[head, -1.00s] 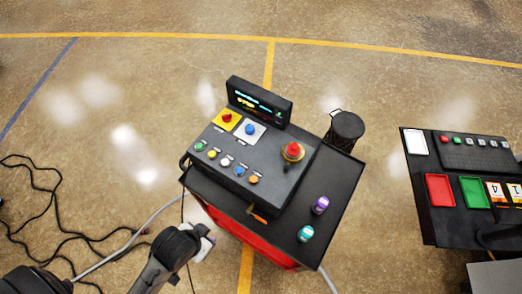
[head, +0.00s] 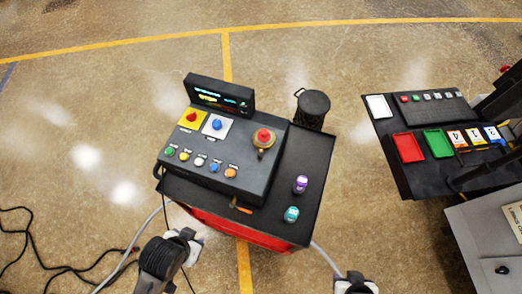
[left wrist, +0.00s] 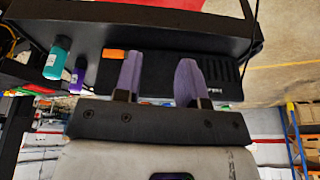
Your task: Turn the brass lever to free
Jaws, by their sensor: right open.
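In the head view a small orange-tipped lever (head: 241,208) sits at the front lower edge of the black control console (head: 222,168). Its brass part is too small to make out. In the left wrist view an orange piece (left wrist: 115,54) shows beside the fingers. My left gripper (head: 192,240) is in front of the cart, left of and apart from the lever. In its wrist view the two purple-grey fingers (left wrist: 158,76) are spread, with nothing held between them. My right gripper (head: 355,284) is at the bottom edge, partly cut off, open and away from the console.
A purple-capped bottle (head: 300,184) and a teal bottle (head: 291,214) stand on the cart's right side. A black canister (head: 312,108) is behind. Another table (head: 408,180) with red and green trays stands at right. Cables (head: 40,240) lie on the floor at left.

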